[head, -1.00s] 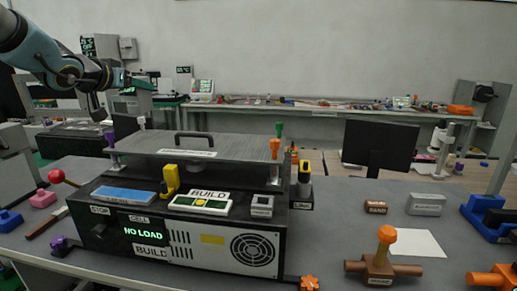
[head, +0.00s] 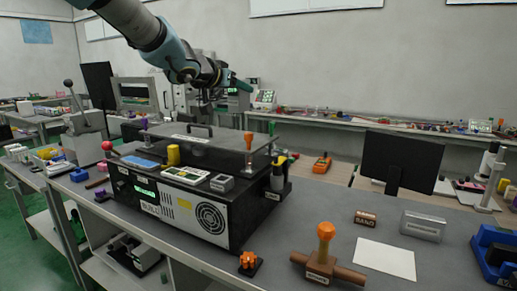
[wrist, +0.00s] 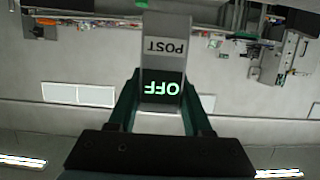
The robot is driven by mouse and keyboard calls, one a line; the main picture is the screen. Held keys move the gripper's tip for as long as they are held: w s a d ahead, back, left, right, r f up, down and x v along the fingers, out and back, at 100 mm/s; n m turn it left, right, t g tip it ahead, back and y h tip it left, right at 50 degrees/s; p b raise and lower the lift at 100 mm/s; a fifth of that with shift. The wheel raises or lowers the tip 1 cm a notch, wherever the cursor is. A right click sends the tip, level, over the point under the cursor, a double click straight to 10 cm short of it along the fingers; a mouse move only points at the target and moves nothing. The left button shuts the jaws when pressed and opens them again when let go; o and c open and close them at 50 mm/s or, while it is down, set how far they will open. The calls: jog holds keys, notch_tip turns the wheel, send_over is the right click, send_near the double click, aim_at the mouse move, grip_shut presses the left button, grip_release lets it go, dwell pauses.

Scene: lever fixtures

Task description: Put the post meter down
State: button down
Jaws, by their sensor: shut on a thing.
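The post meter (wrist: 162,62) is a small grey box with a POST label and a dark screen showing green OFF. It appears upside down in the wrist view. My gripper (wrist: 161,76) is shut on it, one teal finger on each side. In the head view my gripper (head: 240,84) is raised above the back of the black fixture and points right. The meter cannot be made out clearly there.
The black test fixture (head: 160,205) with a grey top plate stands on the workbench. A brown base with an orange-topped handle (head: 325,250), a white sheet (head: 384,258), a grey block (head: 422,226) and a monitor (head: 400,163) are to the right. Bare grey table (head: 300,205) lies between.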

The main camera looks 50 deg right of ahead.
aim_at(241, 109)
jog(key=f, duration=0.2)
jog(key=f+b, duration=0.1)
jog(key=f, duration=0.1)
jog(key=f+b, duration=0.1)
jog(key=f, duration=0.1)
jog(key=shift+s+d, duration=0.1)
jog(key=shift+s, duration=0.15)
jog(key=shift+w+f, duration=0.1)
jog(key=shift+f, duration=1.8)
jog(key=shift+f, duration=0.15)
jog(key=shift+c, duration=1.6)
grip_release()
